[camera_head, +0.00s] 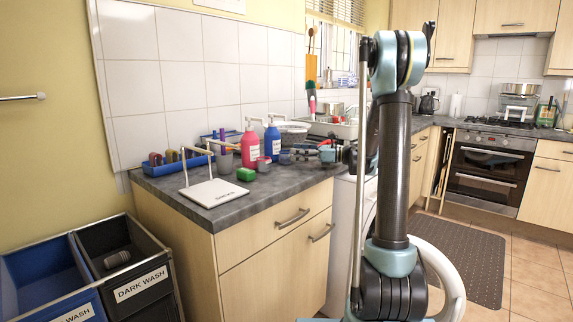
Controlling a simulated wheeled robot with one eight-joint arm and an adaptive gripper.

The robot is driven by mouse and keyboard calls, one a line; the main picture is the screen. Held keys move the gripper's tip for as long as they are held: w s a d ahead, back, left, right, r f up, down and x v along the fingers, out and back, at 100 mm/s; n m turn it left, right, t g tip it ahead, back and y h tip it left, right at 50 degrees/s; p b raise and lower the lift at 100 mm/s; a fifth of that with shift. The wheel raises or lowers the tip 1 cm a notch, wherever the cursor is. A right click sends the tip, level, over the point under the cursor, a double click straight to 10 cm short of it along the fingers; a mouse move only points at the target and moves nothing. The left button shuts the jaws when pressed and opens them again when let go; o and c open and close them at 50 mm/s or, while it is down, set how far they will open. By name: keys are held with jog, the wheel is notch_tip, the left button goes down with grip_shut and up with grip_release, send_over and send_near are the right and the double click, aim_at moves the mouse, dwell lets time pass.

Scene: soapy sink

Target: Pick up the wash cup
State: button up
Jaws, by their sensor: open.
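A grey cup (224,160), which looks like the wash cup, stands upright on the dark counter (272,190), behind the white stand and left of the pink bottle. My gripper (294,154) reaches in from the right, low over the counter near the sink end. It is open and points left, apart from the cup, with the bottles and a small pink container between them. Its fingers are small and dark here, and I cannot make out anything between them. My arm hides part of the counter and sink.
A pink bottle (250,150) and a blue bottle (272,140) stand close to my gripper. A green sponge (246,174) and a small pink container (263,164) lie in front. A white stand (212,193) occupies the front left. Two laundry bins (150,258) stand below.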

aim_at(286, 152)
jog(key=shift+w+a+f, duration=0.1)
jog(key=shift+w+a, duration=0.1)
jog(key=shift+a, duration=0.65)
jog(key=shift+w+a+f, duration=0.1)
jog(key=shift+w+a, duration=0.05)
jog(key=shift+a, duration=0.75)
jog(key=shift+w+a, duration=0.2)
jog(key=shift+a, duration=0.65)
jog(key=c, duration=1)
jog(key=shift+r, duration=0.1)
jog(key=shift+s+d+r, duration=0.15)
jog(key=shift+d+r, duration=0.05)
jog(key=shift+r, duration=0.3)
notch_tip(286, 152, up, 6)
jog(key=s+d, duration=0.4)
jog(key=d, duration=0.1)
jog(key=s+d, duration=0.4)
jog(key=d, duration=0.1)
jog(key=s+d, duration=0.4)
jog(key=d, duration=0.1)
jog(key=shift+d, duration=0.3)
